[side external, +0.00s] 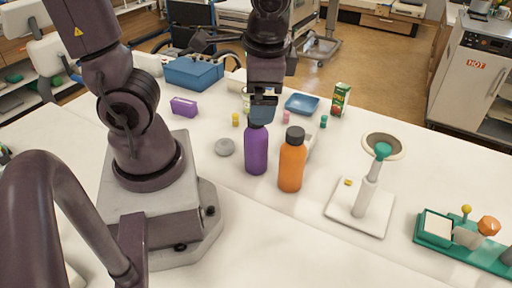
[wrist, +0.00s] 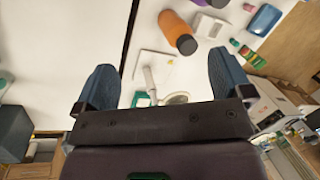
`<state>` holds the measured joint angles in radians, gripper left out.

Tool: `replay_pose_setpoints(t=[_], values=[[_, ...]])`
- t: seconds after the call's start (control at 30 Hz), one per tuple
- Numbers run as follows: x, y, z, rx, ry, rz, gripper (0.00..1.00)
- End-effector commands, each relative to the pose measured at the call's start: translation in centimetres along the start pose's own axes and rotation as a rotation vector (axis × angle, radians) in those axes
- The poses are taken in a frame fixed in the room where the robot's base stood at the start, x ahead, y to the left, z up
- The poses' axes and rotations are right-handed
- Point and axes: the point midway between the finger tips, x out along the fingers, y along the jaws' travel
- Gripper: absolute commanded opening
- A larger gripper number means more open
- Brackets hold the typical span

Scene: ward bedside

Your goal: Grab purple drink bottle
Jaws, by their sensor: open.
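The purple drink bottle (side external: 256,152) stands upright on the white table in the side view. Its top is hidden behind or meets the blue fingertips of my gripper (side external: 263,112), and I cannot tell whether they touch. An orange bottle (side external: 292,163) with a dark cap stands close to its right; the orange bottle also shows at the top of the wrist view (wrist: 174,28). In the wrist view my gripper (wrist: 165,85) has its fingers wide apart with nothing held between them. The purple bottle is not clearly visible there, only a sliver of purple at the top edge.
A white stand (side external: 367,195) with a green top is right of the bottles. Behind are a purple box (side external: 184,107), a blue tray (side external: 302,104) and a green carton (side external: 340,99). The front table area is clear.

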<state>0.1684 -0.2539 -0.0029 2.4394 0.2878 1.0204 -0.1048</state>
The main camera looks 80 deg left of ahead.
Motion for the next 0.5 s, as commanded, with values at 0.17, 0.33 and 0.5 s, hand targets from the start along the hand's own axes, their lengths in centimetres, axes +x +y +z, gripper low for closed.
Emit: replay_pose_setpoints(t=[0.17,0.33,0.5], values=[[4.5,0.7,-0.3,0.210,-0.277,-0.164,0.97],[8.3,1.1,-0.4,0.421,-0.492,-0.351,0.97],[12.0,1.6,-0.6,0.650,-0.668,-0.560,0.97]])
